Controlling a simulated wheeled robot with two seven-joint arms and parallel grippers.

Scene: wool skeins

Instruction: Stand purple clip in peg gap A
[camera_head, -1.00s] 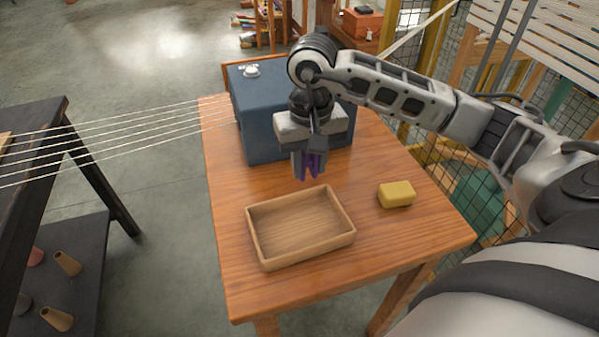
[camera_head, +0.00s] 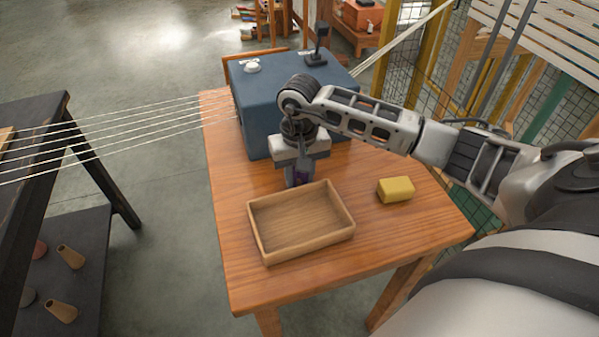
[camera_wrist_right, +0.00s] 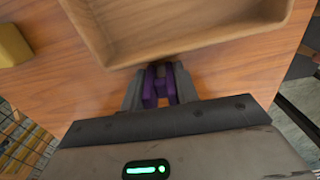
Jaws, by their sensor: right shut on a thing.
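My right gripper (camera_head: 298,182) points down just behind the far rim of the wooden tray. It is shut on the purple clip (camera_head: 302,174), of which only a small part shows between the fingers in the head view. In the right wrist view the purple clip (camera_wrist_right: 152,88) sits between the gripper's fingers (camera_wrist_right: 160,78), close to the tray's rim. I cannot tell whether it touches the tray or the table. No peg gap marked A can be made out. My left gripper is not in view.
The empty wooden tray (camera_head: 347,233) stands on the wooden table (camera_head: 225,225). A yellow block (camera_head: 396,189) lies to its right. A blue box (camera_head: 256,115) with a white button and a black lever stands behind the gripper. White strands run left from the box.

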